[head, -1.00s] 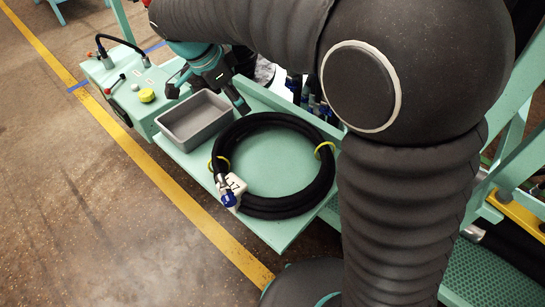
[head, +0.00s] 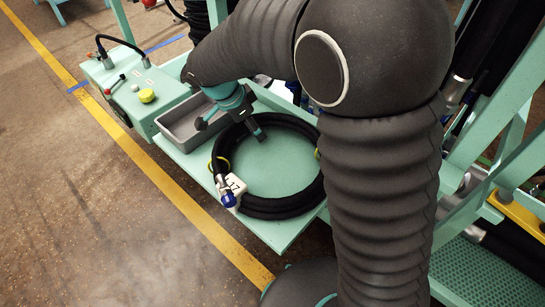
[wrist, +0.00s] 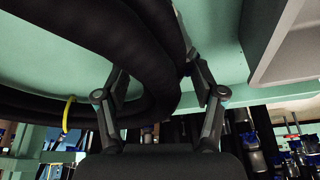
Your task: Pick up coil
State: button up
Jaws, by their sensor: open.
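The coil (head: 272,208) is a ring of black hose lying flat on a green shelf (head: 275,165). It has yellow ties, a white tag and a blue-capped end at its near left. My gripper (head: 230,129) is open over the coil's far-left side, one finger inside the ring and the other outside near the grey tray. In the wrist view, the coil (wrist: 150,55) runs between the fingers of my gripper (wrist: 157,72). I cannot tell whether either finger touches the hose. My arm hides part of the coil's right edge in the head view.
The grey tray (head: 176,133) stands close beside the coil and the outer finger; its rim also shows in the wrist view (wrist: 275,45). A green control box (head: 120,85) with a yellow button is at the left. Frame posts and hoses stand at the right.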

grip_shut()
jog(key=shift+r, duration=0.1)
dwell(0.3)
